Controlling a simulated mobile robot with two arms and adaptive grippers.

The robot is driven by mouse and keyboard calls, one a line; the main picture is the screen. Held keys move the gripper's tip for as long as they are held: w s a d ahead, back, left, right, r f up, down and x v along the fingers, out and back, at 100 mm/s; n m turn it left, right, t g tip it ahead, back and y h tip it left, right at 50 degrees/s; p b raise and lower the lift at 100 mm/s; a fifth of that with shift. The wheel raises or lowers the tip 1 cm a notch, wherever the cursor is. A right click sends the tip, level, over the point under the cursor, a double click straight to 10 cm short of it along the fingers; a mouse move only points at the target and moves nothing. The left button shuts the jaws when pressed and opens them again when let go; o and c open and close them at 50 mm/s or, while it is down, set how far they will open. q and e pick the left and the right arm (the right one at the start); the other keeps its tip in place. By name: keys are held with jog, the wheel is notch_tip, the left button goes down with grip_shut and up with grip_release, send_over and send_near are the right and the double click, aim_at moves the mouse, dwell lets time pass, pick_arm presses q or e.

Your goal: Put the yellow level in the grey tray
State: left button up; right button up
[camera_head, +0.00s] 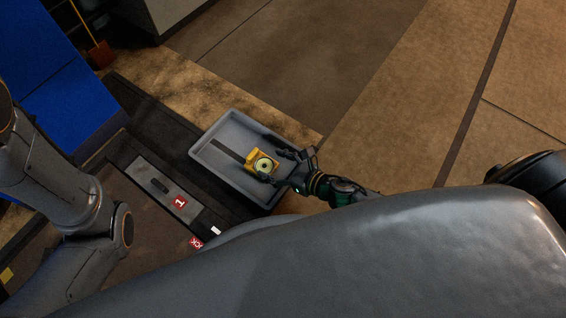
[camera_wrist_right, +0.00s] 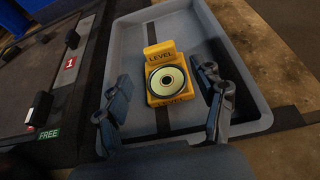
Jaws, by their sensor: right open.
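The yellow level (camera_head: 262,162) is a small block with a round pale bubble dial. It lies inside the grey tray (camera_head: 208,150), near its right end in the head view. In the right wrist view the level (camera_wrist_right: 166,76) reads "LEVEL" and sits over the tray's floor (camera_wrist_right: 205,30). My right gripper (camera_head: 277,166) is open, with its fingers on either side of the level. In the right wrist view the right gripper (camera_wrist_right: 165,108) shows gaps between both fingers and the level. My left arm shows at the left of the head view, but its gripper is out of view.
A grey panel with a red "1" label (camera_head: 179,201) lies left of the tray. A green "FREE" label (camera_wrist_right: 48,134) shows in the right wrist view. A blue surface (camera_head: 60,80) is at the upper left. Open brown floor (camera_head: 400,130) lies to the right.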

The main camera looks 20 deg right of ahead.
jog(key=shift+p+v, duration=0.3)
jog(key=shift+v, duration=1.5)
jog(key=shift+w, duration=0.1)
